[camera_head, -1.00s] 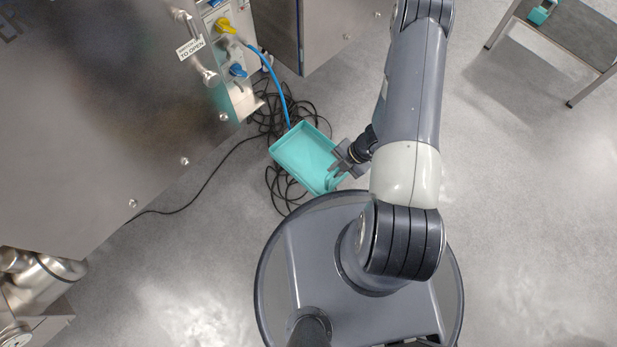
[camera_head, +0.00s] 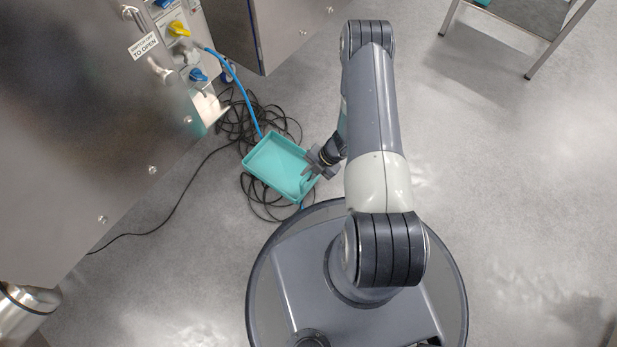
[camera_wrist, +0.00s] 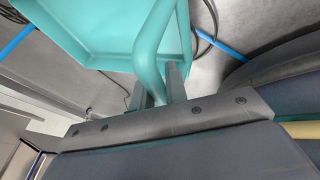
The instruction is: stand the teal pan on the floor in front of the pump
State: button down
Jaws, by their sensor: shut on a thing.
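The teal pan (camera_head: 278,164) is a shallow rectangular tray with raised walls and a handle at one side. It is in front of the steel cabinet, over the black cables, in the head view. My gripper (camera_head: 312,170) is shut on the pan's handle at its right side. The wrist view shows the teal pan (camera_wrist: 100,25) with its handle between the fingers of my gripper (camera_wrist: 160,88). How high the pan is above the floor I cannot tell. A rounded steel body (camera_head: 22,312) at the lower left may be the pump; most of it is cut off.
A large steel cabinet (camera_head: 80,120) fills the left, with plugs on its end. Black cables (camera_head: 262,118) and a blue hose (camera_head: 240,88) lie around the pan. A steel table (camera_head: 525,15) stands at the upper right. Floor (camera_head: 160,250) at the lower left is mostly clear.

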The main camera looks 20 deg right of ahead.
notch_tip(320, 180, down, 2)
jog(key=shift+f+b, duration=0.2)
jog(key=shift+b, duration=0.1)
jog(key=shift+r, duration=0.1)
jog(key=c, duration=1.4)
grip_release()
jog(key=p+v, duration=0.5)
jog(key=v, duration=0.7)
